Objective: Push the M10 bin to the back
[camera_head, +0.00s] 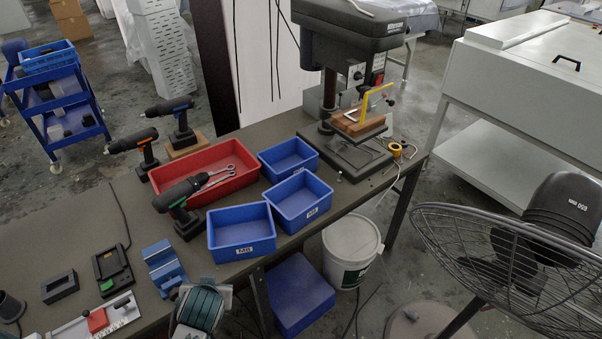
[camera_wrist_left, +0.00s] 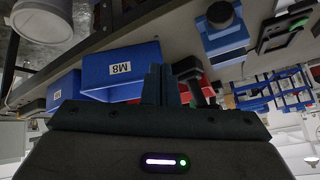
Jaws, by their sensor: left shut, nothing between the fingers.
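Three blue bins stand on the workbench. The front-left bin (camera_head: 240,251) is labelled M8; it also shows in the left wrist view (camera_wrist_left: 95,72). The right bin (camera_head: 300,222) has a label too small to read. The back bin (camera_head: 276,165) shows no readable label, so I cannot tell which is M10. The left wrist view looks upside down at the bench. There, my left gripper (camera_wrist_left: 161,75) is shut and empty. Its fingers overlap the edge of the M8 bin in the picture, but contact cannot be told. My right gripper is not in view.
A red bin (camera_head: 238,184) with wrenches stands behind the M8 bin, with a drill (camera_head: 182,205) beside it. A drill press (camera_head: 355,145) stands at the bench's right end. A blue vise (camera_head: 166,266) sits left of the M8 bin. A white bucket (camera_head: 350,252) and fan (camera_head: 530,240) are off the bench.

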